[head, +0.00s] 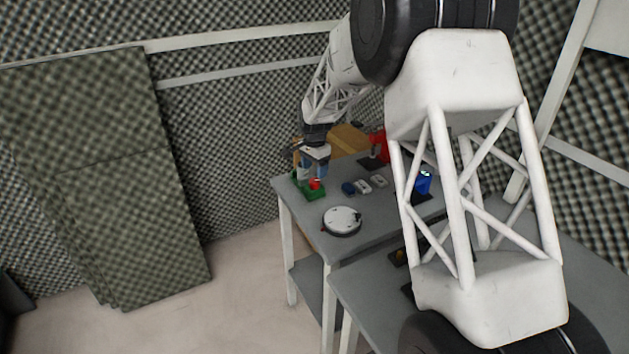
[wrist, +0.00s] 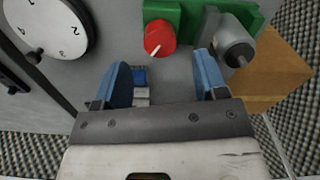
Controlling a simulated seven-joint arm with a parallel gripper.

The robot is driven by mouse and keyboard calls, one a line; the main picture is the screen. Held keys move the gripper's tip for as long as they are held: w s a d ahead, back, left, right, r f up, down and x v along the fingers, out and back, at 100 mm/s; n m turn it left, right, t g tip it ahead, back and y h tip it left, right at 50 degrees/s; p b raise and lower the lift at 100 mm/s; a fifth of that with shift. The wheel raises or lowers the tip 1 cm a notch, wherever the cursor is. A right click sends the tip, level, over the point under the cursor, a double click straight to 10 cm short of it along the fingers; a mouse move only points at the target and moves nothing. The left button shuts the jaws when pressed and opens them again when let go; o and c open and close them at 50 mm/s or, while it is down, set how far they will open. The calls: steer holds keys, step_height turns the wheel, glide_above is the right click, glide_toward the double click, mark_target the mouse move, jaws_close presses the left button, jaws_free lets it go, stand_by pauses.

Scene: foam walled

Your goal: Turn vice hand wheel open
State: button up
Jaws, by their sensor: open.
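My gripper (head: 313,172) is over the far left of the grey table, close to a green fixture (head: 313,193) with a red knob (head: 315,184). In the wrist view my two blue fingers (wrist: 162,62) are apart with nothing held between them. The red knob (wrist: 159,38) has a white pointer line and sits on the green fixture (wrist: 187,20), beyond the fingertips and apart from them. A grey cylindrical part (wrist: 233,42) is at the right, near the right finger. I cannot tell which part is the vice hand wheel.
A round white numbered dial (head: 342,220) lies on the table (head: 315,238). Small blue and white blocks (head: 363,187), a red object (head: 379,146) and a blue object (head: 424,182) stand farther right. My arm hides part of the table.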

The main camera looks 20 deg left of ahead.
mark_target(314, 180)
steer(key=shift+f, duration=2.6)
steer(key=c, duration=0.9)
